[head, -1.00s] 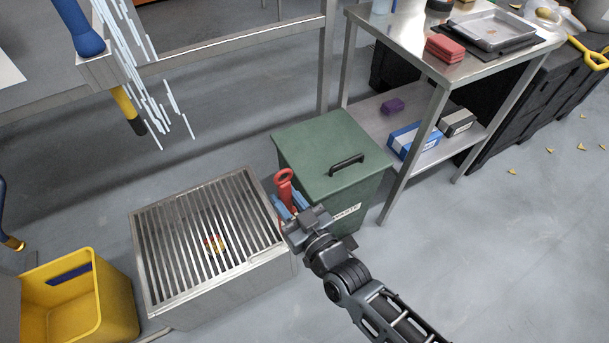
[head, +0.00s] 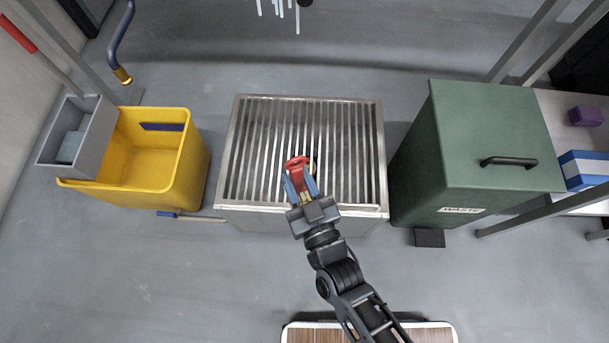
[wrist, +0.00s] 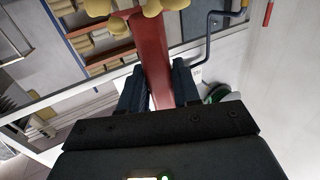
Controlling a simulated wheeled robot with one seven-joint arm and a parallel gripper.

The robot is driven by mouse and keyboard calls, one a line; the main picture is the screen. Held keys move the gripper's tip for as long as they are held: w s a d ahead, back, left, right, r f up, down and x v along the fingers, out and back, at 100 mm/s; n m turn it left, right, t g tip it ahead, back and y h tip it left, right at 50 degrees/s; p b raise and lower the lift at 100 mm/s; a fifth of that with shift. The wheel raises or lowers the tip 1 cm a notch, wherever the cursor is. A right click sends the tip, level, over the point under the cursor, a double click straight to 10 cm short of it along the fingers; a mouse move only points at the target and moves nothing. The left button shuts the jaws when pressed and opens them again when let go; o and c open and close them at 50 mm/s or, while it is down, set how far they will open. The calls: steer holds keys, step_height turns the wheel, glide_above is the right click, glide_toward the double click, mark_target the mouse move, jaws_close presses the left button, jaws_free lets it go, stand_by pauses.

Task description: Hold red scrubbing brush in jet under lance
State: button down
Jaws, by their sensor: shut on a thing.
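My gripper (head: 303,190) is shut on the red scrubbing brush (head: 297,168), low in the middle of the head view, over the front part of the slatted metal grate (head: 255,150). In the wrist view the red handle (wrist: 150,55) runs up from between the fingers (wrist: 158,88); pale rounded lumps at its far end look like bristles. The jet (head: 280,8) shows as short white streaks at the top edge of the head view, beyond the grate and apart from the brush. Only a dark tip, probably the lance (head: 306,2), shows beside it; the rest is out of frame.
A yellow bucket (head: 190,165) with a grey side box (head: 85,140) stands left of the grate. A green waste bin (head: 490,120) stands close on its right. A blue curved handle (head: 120,40) with a yellow end hangs at the upper left. Floor in front is largely clear.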

steer(key=w+b, duration=1.9)
steer(key=w, duration=0.2)
steer(key=shift+d, duration=0.4)
steer(key=shift+w, duration=0.1)
steer(key=shift+r, duration=0.1)
stand_by(2.4)
steer(key=s+p, duration=1.6)
steer(key=p, duration=0.1)
steer(key=shift+a+p, duration=0.25)
steer(key=shift+p, duration=0.1)
stand_by(0.5)
stand_by(0.4)
